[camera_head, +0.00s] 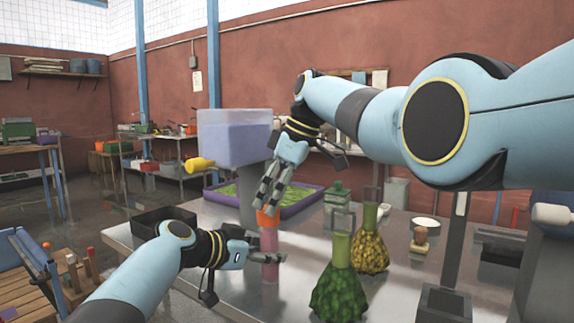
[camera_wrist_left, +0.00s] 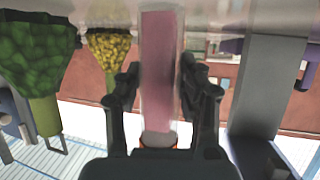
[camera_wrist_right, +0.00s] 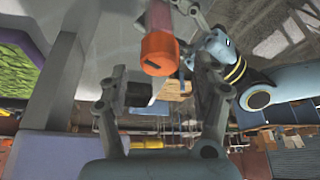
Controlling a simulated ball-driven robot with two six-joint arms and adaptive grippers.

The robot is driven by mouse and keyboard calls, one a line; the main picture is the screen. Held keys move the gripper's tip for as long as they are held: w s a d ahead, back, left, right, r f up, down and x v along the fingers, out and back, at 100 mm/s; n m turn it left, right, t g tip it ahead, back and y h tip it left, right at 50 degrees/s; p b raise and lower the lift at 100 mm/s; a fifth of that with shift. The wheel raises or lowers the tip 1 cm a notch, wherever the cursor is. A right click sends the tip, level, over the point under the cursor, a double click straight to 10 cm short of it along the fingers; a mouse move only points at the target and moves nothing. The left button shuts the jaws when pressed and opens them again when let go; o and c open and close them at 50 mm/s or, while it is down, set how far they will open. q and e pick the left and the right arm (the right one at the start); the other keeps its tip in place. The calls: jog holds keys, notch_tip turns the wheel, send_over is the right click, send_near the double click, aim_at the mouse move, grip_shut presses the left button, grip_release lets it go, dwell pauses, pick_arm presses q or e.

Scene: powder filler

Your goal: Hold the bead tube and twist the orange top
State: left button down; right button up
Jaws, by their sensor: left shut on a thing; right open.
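The bead tube (camera_head: 269,243) stands upright near the table's front edge, a clear tube with pink filling. Its orange top (camera_head: 267,219) is on its upper end. My left gripper (camera_head: 272,257) is shut on the tube's body below the top; the left wrist view shows its fingers on both sides of the tube (camera_wrist_left: 162,70). My right gripper (camera_head: 267,203) points down just above the orange top and is open. In the right wrist view the orange top (camera_wrist_right: 158,52) shows between and beyond its open fingers, with no clear contact.
A green bumpy flask (camera_head: 339,292) and a yellow one (camera_head: 371,252) stand to the right of the tube. A purple tray (camera_head: 298,203) and a filler with a clear hopper (camera_head: 234,140) are behind. A black tray (camera_head: 150,222) lies to the left.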

jog(key=v, duration=0.8)
jog(key=shift+r, duration=0.35)
jog(key=shift+d, duration=0.1)
pick_arm(q)
jog(key=shift+f, duration=0.1)
pick_arm(e)
jog(key=a+f+m, duration=0.1)
jog(key=f+m, duration=0.1)
jog(key=f, duration=0.1)
jog(key=w+a+f+m+t+h, duration=0.1)
jog(key=a+f+m, duration=0.1)
jog(key=f, duration=0.2)
jog(key=a+f+m, duration=0.1)
jog(key=f+m, duration=0.1)
jog(key=f, duration=0.2)
jog(key=shift+w+a+t, duration=0.25)
jog(key=shift+t, duration=0.15)
